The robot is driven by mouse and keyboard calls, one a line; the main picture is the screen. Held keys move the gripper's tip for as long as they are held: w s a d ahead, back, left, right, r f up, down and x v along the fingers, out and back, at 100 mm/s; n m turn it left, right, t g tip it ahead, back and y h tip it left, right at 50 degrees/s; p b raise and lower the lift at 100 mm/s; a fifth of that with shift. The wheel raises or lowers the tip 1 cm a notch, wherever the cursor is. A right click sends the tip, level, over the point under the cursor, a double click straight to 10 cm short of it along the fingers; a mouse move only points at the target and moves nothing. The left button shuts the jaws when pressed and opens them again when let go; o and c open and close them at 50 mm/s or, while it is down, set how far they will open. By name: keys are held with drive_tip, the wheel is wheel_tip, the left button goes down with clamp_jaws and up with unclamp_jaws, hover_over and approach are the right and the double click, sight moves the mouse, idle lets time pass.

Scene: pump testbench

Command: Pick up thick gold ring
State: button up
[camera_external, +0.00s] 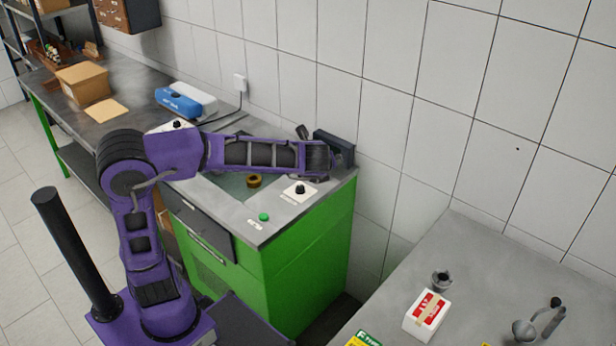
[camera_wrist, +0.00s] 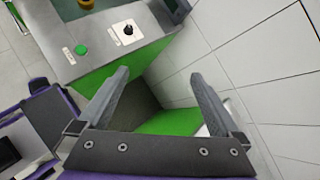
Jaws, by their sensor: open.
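The thick gold ring (camera_external: 254,181) sits in the recessed basin (camera_external: 232,187) in the top of the green testbench. In the wrist view part of the ring (camera_wrist: 86,3) shows at the top edge, cut off by the frame. My gripper (camera_wrist: 158,78) is open and empty, its two fingers spread apart over the bench's right end and the floor gap beside it. In the external view my arm reaches across the back of the bench above the ring, and the fingers are hard to make out at the far right end. The ring is well outside the jaws.
The bench top bears a black knob on a white plate (camera_external: 298,192), a green button (camera_external: 264,217) and a dark display box (camera_external: 333,148) at its back right corner. A tiled wall stands close behind. A blue and white device (camera_external: 186,101) and a cardboard box (camera_external: 82,86) stand at left.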

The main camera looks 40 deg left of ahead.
drive_tip(key=s+a+f+n+g+h, duration=0.2)
drive_tip(key=a+f+n+g, duration=0.25)
drive_tip(key=a+n, duration=0.3)
drive_tip(key=m+t+h+p, duration=0.2)
drive_tip(key=m+t+h, duration=0.6)
drive_tip(key=m, duration=1.4)
approach(247, 182)
drive_tip(key=s, duration=0.2)
drive_tip(key=s+r+t+y, duration=0.1)
drive_tip(key=s, duration=0.1)
drive_tip(key=s+d+r+y, duration=0.1)
drive_tip(key=s, duration=0.1)
drive_tip(key=shift+r+n+t, duration=0.15)
drive_tip(key=shift+n+t, duration=0.1)
drive_tip(key=shift+a+f+n+b, duration=0.2)
drive_tip(key=shift+n+b, duration=0.1)
drive_tip(key=x, duration=1.2)
drive_tip(key=shift+w+a+b, duration=0.1)
drive_tip(key=shift+a+b, duration=0.1)
drive_tip(key=shift+b, duration=0.2)
drive_tip(key=x, duration=0.5)
drive_tip(key=shift+f, duration=0.15)
drive_tip(key=shift+c, duration=0.2)
